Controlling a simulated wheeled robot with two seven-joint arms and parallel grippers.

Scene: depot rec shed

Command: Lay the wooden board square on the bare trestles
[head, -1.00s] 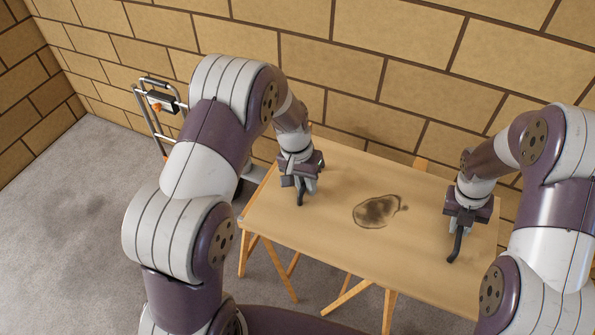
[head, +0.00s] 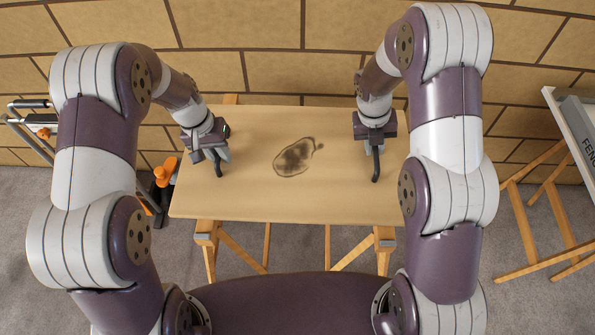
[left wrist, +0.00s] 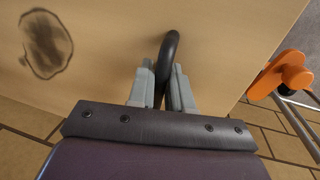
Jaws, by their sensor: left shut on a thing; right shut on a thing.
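The wooden board (head: 245,195) is a tan panel with a dark ringed stain, above two wooden trestles. It looks about level and nearly square to them. The left trestle (head: 208,229) and right trestle (head: 384,237) show their front ends past the board's near edge. I cannot tell whether the board touches them. My left gripper (head: 216,157) is shut on a black handle at the board's left side; the left wrist view shows its fingers (left wrist: 161,88) around this handle (left wrist: 171,50). My right gripper (head: 374,144) is shut on the black handle (head: 376,168) at the right side.
A metal frame with orange parts (head: 163,172) stands close to the board's left edge. A wooden stand (head: 535,225) with a lettered grey-white panel (head: 580,125) is at the right. A block wall (head: 270,70) runs behind. Grey floor (head: 455,318) shows around the trestles.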

